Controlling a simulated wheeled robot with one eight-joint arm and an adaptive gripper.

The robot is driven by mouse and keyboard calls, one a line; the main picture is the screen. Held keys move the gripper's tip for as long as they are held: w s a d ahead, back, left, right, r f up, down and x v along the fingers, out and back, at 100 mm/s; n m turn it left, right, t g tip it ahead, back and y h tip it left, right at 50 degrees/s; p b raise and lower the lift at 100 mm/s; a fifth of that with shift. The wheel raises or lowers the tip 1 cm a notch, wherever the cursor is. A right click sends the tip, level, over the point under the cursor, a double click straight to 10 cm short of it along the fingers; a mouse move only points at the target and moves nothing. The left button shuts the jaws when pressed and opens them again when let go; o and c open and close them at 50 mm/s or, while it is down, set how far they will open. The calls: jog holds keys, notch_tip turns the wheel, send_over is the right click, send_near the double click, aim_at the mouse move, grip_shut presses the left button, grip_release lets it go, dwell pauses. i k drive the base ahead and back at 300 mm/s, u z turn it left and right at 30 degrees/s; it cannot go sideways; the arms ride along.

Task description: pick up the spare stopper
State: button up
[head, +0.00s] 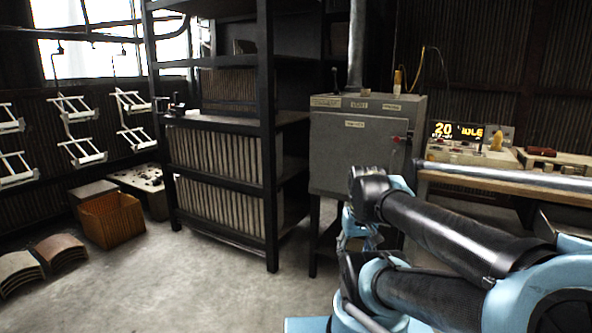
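I cannot surely pick out the spare stopper. A small yellow, upright tapered piece (497,141) stands at the right on the bench, by the lit display; it is too small to tell whether it is a stopper. Another small yellow piece (397,79) is on top of the grey cabinet, beside a thin cable. My arm's black and blue links fill the lower right of the head view. My gripper's fingers do not show.
A grey cabinet (350,155) with a pipe stands in the middle, beside a dark shelf rack (270,160) holding rows of panels. White hangers (75,120) hang at left. An orange-brown crate (110,218) and curved tiles (60,252) lie on the floor. The centre-left floor is clear.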

aim_at(453, 159)
jog(key=u, duration=0.7)
jog(key=k, duration=1.4)
jog(key=z, duration=1.3)
jog(key=i, duration=1)
jog(key=u, duration=0.05)
